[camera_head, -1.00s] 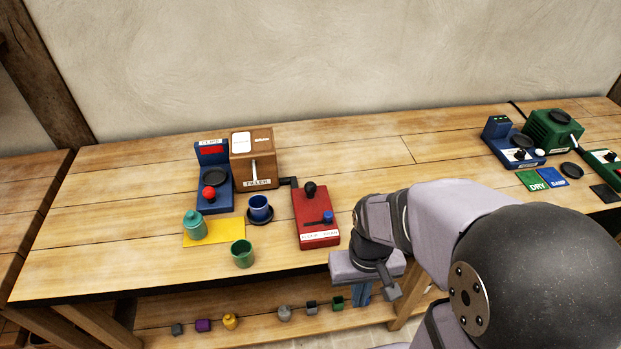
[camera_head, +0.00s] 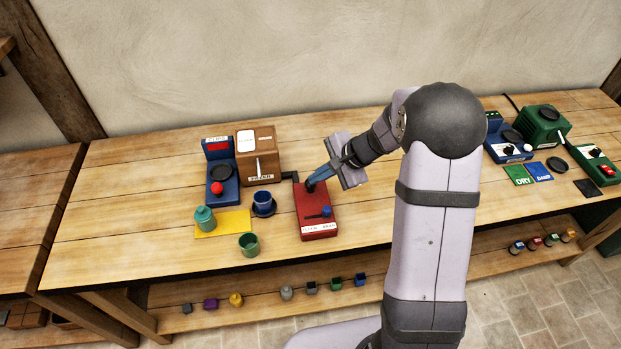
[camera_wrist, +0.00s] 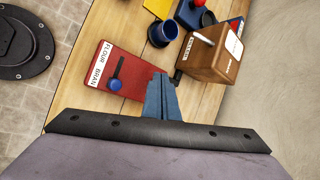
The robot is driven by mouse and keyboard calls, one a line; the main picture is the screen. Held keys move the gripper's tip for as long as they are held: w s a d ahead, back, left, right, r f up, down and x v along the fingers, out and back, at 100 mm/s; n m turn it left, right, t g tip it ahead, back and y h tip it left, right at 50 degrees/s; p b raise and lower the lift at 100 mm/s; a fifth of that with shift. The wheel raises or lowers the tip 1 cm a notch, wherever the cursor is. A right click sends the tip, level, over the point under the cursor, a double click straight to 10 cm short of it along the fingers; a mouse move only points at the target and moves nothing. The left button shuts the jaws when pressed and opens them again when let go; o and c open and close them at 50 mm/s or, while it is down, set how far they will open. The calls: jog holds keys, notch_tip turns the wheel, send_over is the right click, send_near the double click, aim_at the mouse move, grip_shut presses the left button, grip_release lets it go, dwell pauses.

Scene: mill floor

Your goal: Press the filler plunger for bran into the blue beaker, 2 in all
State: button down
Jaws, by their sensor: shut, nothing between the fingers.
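The blue beaker (camera_head: 262,199) stands upright on a dark round base by the brown filler box (camera_head: 262,160); it also shows in the wrist view (camera_wrist: 162,34). I cannot make out its contents. The red control box (camera_head: 317,220) has a FLOUR/BRAN label, and its blue slider knob (camera_wrist: 116,84) sits at the BRAN end.
A blue scale (camera_head: 222,180) with a red button stands left of the filler. A teal jar (camera_head: 204,219) on a yellow mat (camera_head: 234,223) and a green cup (camera_head: 249,244) are nearer the front. A green machine (camera_head: 540,123) is far right. Bare table lies behind my gripper.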

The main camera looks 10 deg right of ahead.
jog(key=w+r+m+t, duration=0.2)
jog(key=w+r+m, duration=0.2)
jog(key=w, duration=0.1)
jog(key=shift+w+r+m, duration=0.15)
jog(key=shift+w+m, duration=0.15)
jog(key=shift+w, duration=0.1)
notch_tip(320, 180, down, 8)
jog(key=b, duration=0.6)
jog(key=shift+f+b, duration=0.45)
jog(key=shift+b, duration=0.15)
jog(key=shift+f, duration=0.15)
dwell(1.5)
jog(key=shift+f+b, duration=0.3)
jog(key=shift+b, duration=0.25)
